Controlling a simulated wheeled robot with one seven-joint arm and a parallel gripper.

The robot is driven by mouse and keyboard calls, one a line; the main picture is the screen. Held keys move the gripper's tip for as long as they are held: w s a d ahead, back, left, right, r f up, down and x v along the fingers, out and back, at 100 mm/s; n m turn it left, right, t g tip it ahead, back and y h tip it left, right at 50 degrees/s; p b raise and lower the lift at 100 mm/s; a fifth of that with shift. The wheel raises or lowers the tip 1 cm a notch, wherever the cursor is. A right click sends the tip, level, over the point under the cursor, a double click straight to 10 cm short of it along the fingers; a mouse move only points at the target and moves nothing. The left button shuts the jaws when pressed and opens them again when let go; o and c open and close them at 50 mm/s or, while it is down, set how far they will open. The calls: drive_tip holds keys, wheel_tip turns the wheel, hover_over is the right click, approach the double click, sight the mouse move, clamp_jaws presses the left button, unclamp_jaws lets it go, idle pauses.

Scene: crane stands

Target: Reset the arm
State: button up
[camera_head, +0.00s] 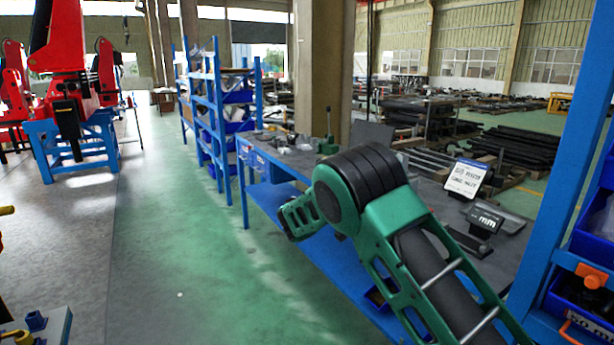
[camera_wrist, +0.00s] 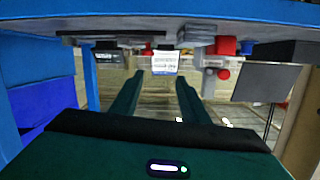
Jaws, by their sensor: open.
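My arm is green with a black joint (camera_head: 362,185) and crosses the lower right of the head view, in front of the blue workbench. A green slotted part of it (camera_head: 299,214) shows left of the joint. I cannot make out my fingertips in the head view. In the wrist view, the two dark green fingers of my gripper (camera_wrist: 158,78) stand apart with a clear gap. Nothing is held between them.
The workbench (camera_head: 265,158) carries a white sign (camera_head: 467,178) and a black "mm" block (camera_head: 485,219). A blue post (camera_head: 565,150) and bins stand right. Blue shelves (camera_head: 203,95) and red machines (camera_head: 68,75) stand behind. Green floor (camera_head: 180,250) is clear at left.

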drive_tip(key=s+d+r+n+g+y, duration=0.1)
drive_tip(key=s+d+n+g+y, duration=0.2)
drive_tip(key=s+d+n+y, duration=0.6)
drive_tip(key=s+a+n+y, duration=0.2)
drive_tip(key=s, duration=1.3)
drive_tip(key=s+a+n+y, duration=0.2)
drive_tip(key=s, duration=1.2)
drive_tip(key=s+d+f+m+g, duration=0.1)
drive_tip(key=s+d+m+g, duration=0.1)
drive_tip(key=s+d, duration=0.3)
drive_tip(key=s+d+f+m+g, duration=0.1)
drive_tip(key=s+d+m, duration=0.3)
drive_tip(key=s, duration=0.8)
drive_tip(key=shift+s+d+g+y, duration=0.3)
drive_tip(key=shift+d+g+y, duration=0.1)
drive_tip(key=shift+d+g, duration=0.45)
